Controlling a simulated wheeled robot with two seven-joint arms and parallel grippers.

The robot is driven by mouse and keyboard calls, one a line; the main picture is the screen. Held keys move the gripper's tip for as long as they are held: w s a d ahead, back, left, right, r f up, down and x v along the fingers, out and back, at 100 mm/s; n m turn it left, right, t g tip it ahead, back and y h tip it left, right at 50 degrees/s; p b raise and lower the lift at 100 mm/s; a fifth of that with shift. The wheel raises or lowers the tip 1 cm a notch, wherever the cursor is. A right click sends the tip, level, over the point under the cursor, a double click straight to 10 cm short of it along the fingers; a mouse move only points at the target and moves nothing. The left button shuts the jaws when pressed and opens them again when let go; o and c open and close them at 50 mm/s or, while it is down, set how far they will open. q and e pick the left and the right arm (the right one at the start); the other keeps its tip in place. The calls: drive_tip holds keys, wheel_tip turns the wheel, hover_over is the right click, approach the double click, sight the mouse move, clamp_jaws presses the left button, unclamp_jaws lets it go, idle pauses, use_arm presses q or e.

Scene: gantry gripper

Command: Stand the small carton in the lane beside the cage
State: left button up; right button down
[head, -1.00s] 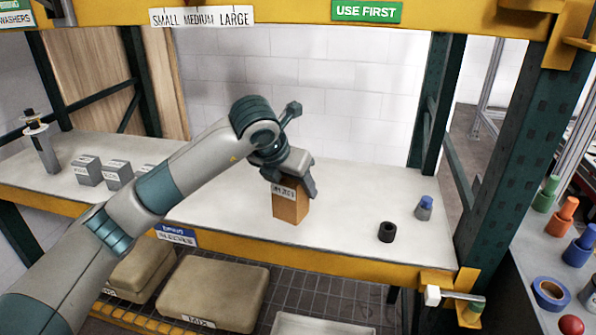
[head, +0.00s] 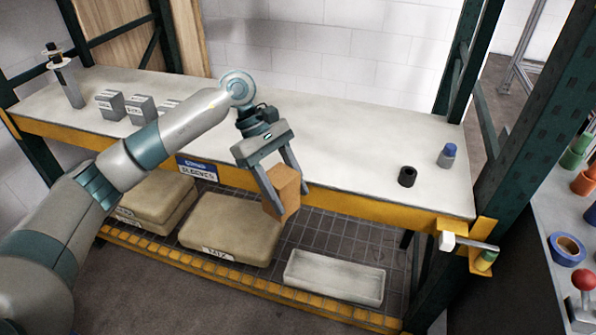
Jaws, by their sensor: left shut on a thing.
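The small brown carton (head: 286,187) is in my left gripper (head: 290,202), in the head view. The two fingers are closed on its sides and it hangs slightly tilted. In the picture it overlaps the yellow front beam of the upper shelf and the lower deck behind it. Its exact height is hard to tell. The upper shelf (head: 345,150) is bare below the arm. I cannot make out a cage or a marked lane. My right gripper is out of view.
Grey boxes (head: 141,108), a black ring (head: 408,176) and a blue-topped piece (head: 447,155) stand on the upper shelf. A green upright (head: 525,150) bounds the right.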

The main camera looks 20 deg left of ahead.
use_arm(q)
drive_tip(key=s+a+f+m+g+y, duration=0.1)
drive_tip(key=s+m+g+y, duration=0.1)
drive_tip(key=s+m, duration=0.3)
drive_tip(key=s+a+f+m+g+y, duration=0.1)
drive_tip(key=s+m+y, duration=0.3)
drive_tip(key=m, duration=0.4)
drive_tip(key=shift+s+a+g, duration=0.5)
drive_tip(key=shift+s+a, duration=0.15)
drive_tip(key=shift+s, duration=0.05)
